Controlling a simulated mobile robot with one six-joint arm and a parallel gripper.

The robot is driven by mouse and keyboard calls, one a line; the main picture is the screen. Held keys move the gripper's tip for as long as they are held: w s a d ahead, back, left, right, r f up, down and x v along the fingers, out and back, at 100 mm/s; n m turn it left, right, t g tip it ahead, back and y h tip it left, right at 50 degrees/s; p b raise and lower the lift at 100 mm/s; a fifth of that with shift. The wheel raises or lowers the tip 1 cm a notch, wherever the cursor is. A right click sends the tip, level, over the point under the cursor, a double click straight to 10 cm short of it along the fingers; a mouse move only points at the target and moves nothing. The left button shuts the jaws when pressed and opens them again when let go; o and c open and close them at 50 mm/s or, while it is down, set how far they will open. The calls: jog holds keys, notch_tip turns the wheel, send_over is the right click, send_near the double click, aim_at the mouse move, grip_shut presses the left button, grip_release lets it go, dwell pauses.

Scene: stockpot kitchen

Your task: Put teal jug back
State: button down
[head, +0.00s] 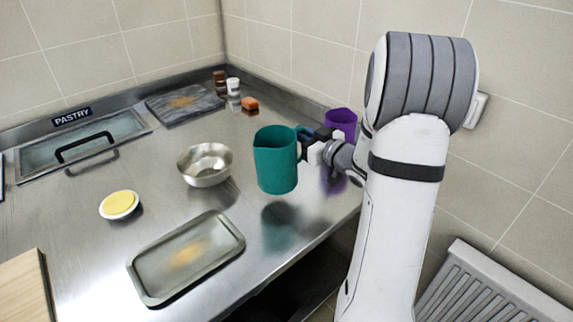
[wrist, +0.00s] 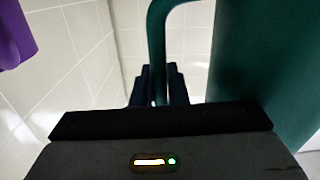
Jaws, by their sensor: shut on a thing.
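The teal jug (head: 275,160) is upright in the head view, at the right part of the steel counter. Its reflection shows on the counter below it, apart from its base, so it looks held above the surface. My gripper (head: 304,142) is at the jug's right side, shut on its handle. In the wrist view the fingers (wrist: 158,88) close around the teal handle (wrist: 157,45), and the jug's body (wrist: 268,65) fills the right side.
A purple jug (head: 341,122) stands behind my gripper; it also shows in the wrist view (wrist: 13,35).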

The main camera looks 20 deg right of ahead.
notch_tip(320, 180, down, 6)
jog(key=shift+a, duration=0.2)
jog(key=shift+f, duration=0.1)
jog(key=c, duration=1.4)
grip_release()
jog(key=shift+c, duration=0.2)
jog(key=shift+s, duration=0.1)
